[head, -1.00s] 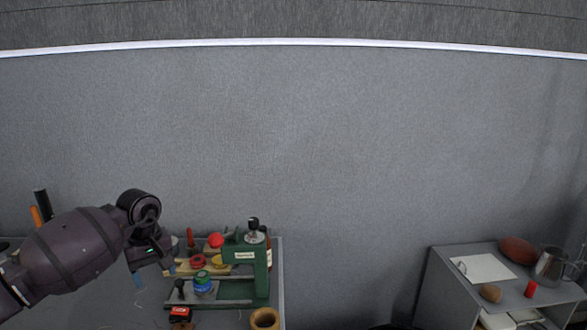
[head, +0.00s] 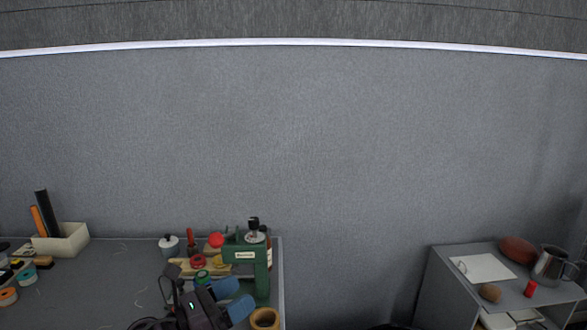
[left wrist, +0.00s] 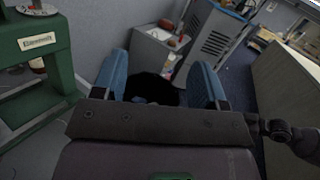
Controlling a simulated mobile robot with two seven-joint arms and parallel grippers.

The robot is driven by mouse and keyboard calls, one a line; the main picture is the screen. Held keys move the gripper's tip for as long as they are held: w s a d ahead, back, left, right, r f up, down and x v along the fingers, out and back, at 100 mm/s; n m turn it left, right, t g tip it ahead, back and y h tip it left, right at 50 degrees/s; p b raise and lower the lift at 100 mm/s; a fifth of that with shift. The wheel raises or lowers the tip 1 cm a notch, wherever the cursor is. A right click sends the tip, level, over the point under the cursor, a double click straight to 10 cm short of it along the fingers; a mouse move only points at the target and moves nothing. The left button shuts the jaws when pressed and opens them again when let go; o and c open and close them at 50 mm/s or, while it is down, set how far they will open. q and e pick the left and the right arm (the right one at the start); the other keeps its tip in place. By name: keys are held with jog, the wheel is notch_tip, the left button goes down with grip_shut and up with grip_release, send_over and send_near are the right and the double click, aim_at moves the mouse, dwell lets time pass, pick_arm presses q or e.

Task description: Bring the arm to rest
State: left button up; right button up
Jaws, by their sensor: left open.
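My left gripper (head: 233,297) is low in the head view, over the right part of the table's near side. Its two blue fingers are apart and point right, with nothing seen between them. In the left wrist view the left gripper (left wrist: 162,76) also shows open, with open space and floor beyond the fingers. The gripper is in front of a green machine (head: 243,250); whether they touch cannot be told. Most of my left arm is below the head view's lower edge. My right gripper is in neither view.
The table (head: 110,275) holds a wooden ring (head: 265,318), a white box (head: 62,241) with dark and orange rolls, and a lidded pot (head: 169,245). The green machine (left wrist: 38,65) stands close at left in the wrist view. A grey cabinet (head: 433,285) stands apart at right.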

pick_arm(q)
jog(key=s+a+f+n+t+y, duration=0.1)
jog(key=s+a+f+n+y, duration=0.35)
jog(key=n, duration=0.65)
jog(key=s+a+f+n+t+y, duration=0.1)
jog(key=s+a+n+t+y, duration=0.1)
jog(key=a+n+y, duration=0.7)
jog(key=s+a+f+n+t+y, duration=0.1)
jog(key=s+a+f+n+y, duration=0.3)
jog(key=n, duration=0.9)
jog(key=s+f+n+g, duration=0.4)
jog(key=s+n+g, duration=0.2)
jog(key=s, duration=0.5)
jog(key=s+f+n+g, duration=0.3)
jog(key=s+n+g, duration=0.3)
jog(key=s, duration=0.4)
jog(key=w+d+f+t+h, duration=0.1)
jog(key=w+f+t, duration=0.5)
jog(key=f, duration=0.5)
jog(key=shift+w+m+t, duration=0.35)
jog(key=shift+m+t, duration=0.05)
jog(key=shift+t, duration=0.6)
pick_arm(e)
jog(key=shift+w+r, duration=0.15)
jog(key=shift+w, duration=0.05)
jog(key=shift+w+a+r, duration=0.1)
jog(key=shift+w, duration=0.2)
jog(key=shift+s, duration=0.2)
